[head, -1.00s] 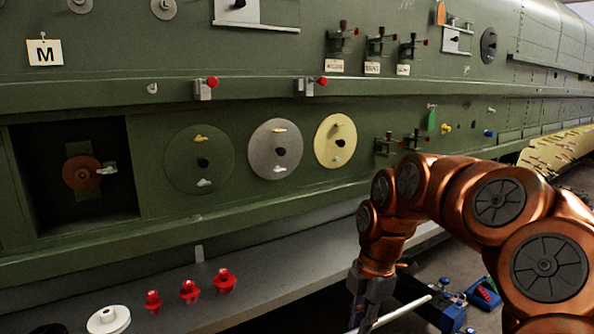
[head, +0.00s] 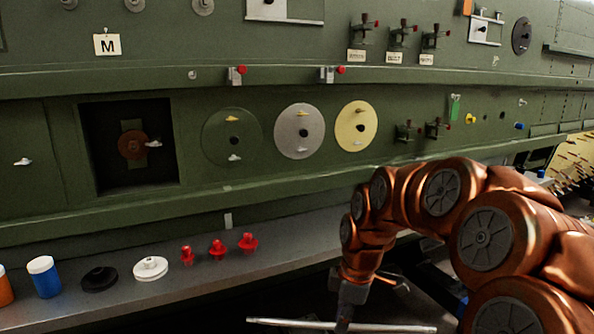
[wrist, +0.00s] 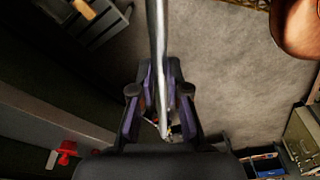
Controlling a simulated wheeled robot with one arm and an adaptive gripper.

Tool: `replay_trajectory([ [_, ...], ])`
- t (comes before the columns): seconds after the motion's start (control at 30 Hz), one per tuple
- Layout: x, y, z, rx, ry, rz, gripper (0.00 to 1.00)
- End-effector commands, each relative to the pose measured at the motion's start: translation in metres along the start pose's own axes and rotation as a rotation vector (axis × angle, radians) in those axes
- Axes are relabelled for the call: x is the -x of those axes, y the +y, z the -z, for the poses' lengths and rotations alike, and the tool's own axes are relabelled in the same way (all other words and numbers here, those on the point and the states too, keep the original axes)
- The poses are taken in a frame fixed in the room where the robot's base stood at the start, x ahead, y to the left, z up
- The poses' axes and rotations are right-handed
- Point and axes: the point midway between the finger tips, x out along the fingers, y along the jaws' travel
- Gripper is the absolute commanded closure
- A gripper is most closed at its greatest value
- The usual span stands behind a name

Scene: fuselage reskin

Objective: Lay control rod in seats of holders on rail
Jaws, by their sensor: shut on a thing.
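The control rod (head: 290,322) is a long pale rod. It lies nearly level across the bottom of the head view, and in the wrist view (wrist: 157,35) it runs upward from between the fingers. My gripper (wrist: 161,118) is shut on it, away from its ends. In the head view my gripper (head: 344,318) is low, in front of the grey shelf, and its fingertips are hard to make out.
The grey shelf (head: 200,278) carries several red fittings (head: 217,248), a white disc (head: 150,268), a black disc (head: 99,279) and a blue jar (head: 44,277). Round panels, clamps (head: 403,35) and an M tag (head: 107,44) are on the green fuselage wall. Air before the rail is clear.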

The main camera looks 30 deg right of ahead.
Motion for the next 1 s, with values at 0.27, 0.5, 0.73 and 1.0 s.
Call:
replay_trajectory([
  [0.27, -0.060, 0.025, 0.069, -0.378, -0.010, -0.044, 1.00],
  [0.5, -0.106, 0.045, 0.124, -0.687, -0.011, -0.096, 1.00],
  [0.73, -0.131, 0.052, 0.154, -0.843, -0.007, -0.122, 1.00],
  [1.0, -0.149, 0.056, 0.181, -0.959, -0.001, -0.140, 1.00],
])
